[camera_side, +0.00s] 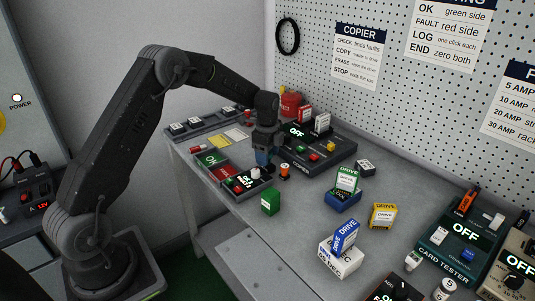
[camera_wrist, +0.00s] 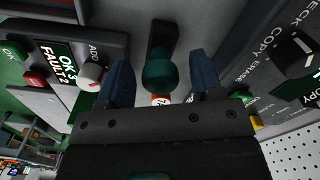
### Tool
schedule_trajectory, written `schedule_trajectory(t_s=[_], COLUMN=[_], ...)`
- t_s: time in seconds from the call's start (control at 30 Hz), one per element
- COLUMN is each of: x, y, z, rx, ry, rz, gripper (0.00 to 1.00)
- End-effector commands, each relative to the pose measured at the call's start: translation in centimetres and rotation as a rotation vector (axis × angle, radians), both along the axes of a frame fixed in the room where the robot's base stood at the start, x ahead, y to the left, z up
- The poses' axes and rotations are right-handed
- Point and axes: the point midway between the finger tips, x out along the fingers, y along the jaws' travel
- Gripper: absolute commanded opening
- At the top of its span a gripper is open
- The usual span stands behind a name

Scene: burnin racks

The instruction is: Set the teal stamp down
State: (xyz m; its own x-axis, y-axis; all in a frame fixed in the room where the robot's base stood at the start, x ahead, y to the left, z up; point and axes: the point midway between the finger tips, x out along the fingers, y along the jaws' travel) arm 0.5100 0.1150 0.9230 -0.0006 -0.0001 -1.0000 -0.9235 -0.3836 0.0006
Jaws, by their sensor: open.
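The teal stamp (camera_wrist: 159,72) has a rounded teal knob and a dark body. In the wrist view it sits between the blue fingers of my gripper (camera_wrist: 162,84), with a gap on each side. My gripper is open. In the side view my gripper (camera_side: 264,160) is low over the bench, between the tally box and the copier. The stamp cannot be made out there, hidden by or merged with the fingers. I cannot tell from the frames how firmly its base rests on the bench.
The tally box (camera_wrist: 62,58) with red and white buttons is close to the left finger. The copier (camera_side: 335,152) stands on the other side. A small orange-and-white cylinder (camera_side: 284,172) stands close by. A green block (camera_side: 270,201) and several drive boxes stand nearer the front.

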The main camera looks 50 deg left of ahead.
Motion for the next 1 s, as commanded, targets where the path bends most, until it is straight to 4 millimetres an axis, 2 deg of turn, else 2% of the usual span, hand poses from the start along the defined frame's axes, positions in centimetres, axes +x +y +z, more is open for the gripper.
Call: schedule_trajectory(t_s=[0.17, 0.27, 0.6, 0.87, 1.0], x=[0.1, 0.1, 0.1, 0.0, -1.2], y=[0.0, 0.0, 0.0, -0.1, -1.4], z=[0.9, 2.4, 9.4, 12.3, 14.4], rx=[0.001, 0.002, 0.002, 0.001, 0.008], ry=[-0.003, -0.004, -0.005, -0.002, -0.029], rz=[0.0, 0.0, 0.0, 0.002, 0.058], gripper=[0.6, 0.6, 0.6, 0.6, 0.6])
